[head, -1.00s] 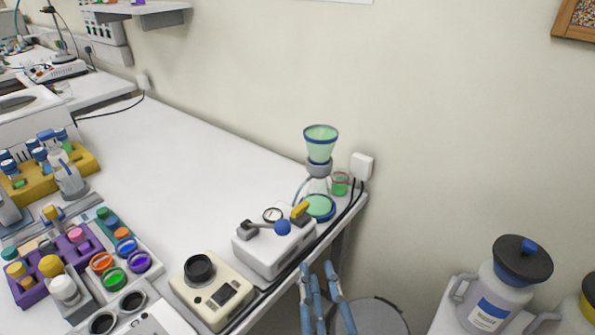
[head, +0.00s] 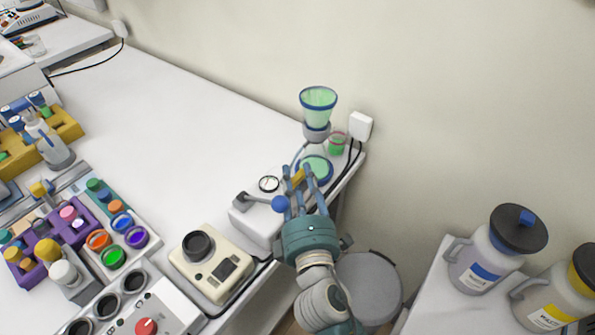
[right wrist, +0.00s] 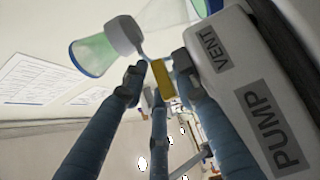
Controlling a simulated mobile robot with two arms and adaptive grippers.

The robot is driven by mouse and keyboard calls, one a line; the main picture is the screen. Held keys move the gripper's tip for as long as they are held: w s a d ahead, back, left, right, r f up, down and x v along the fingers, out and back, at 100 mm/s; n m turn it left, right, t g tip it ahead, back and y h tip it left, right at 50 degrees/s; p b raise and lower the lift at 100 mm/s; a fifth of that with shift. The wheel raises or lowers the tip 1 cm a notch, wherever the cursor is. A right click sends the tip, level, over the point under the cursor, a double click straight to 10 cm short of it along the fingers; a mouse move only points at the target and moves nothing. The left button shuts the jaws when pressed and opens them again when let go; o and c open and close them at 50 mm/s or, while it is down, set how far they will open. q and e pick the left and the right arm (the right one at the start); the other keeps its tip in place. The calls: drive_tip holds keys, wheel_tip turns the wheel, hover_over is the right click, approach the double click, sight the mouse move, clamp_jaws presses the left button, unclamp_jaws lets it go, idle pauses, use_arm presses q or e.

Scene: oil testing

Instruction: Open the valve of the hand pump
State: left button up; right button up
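The hand pump is a white box (head: 252,225) with a gauge (head: 269,184) and a lever ending in a blue ball (head: 280,204). It also shows in the right wrist view (right wrist: 240,85), marked VENT and PUMP. Its yellow valve (head: 298,178) is a short bar, also seen in the right wrist view (right wrist: 162,79). My right gripper (head: 302,172) reaches over the pump's right end. Its three fingers (right wrist: 160,88) are spread around the valve, with a clear gap on the left side; contact on the right is unclear. My left gripper is out of view.
A filter funnel (head: 318,104) stands behind the pump, with a beaker (head: 337,144) beside it. A beige device (head: 212,264) is in front left of the pump. A wall plug (head: 360,126) and black cables are at the table's right edge. The middle of the table is clear.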

drive_tip(key=shift+w, duration=0.4)
clamp_jaws()
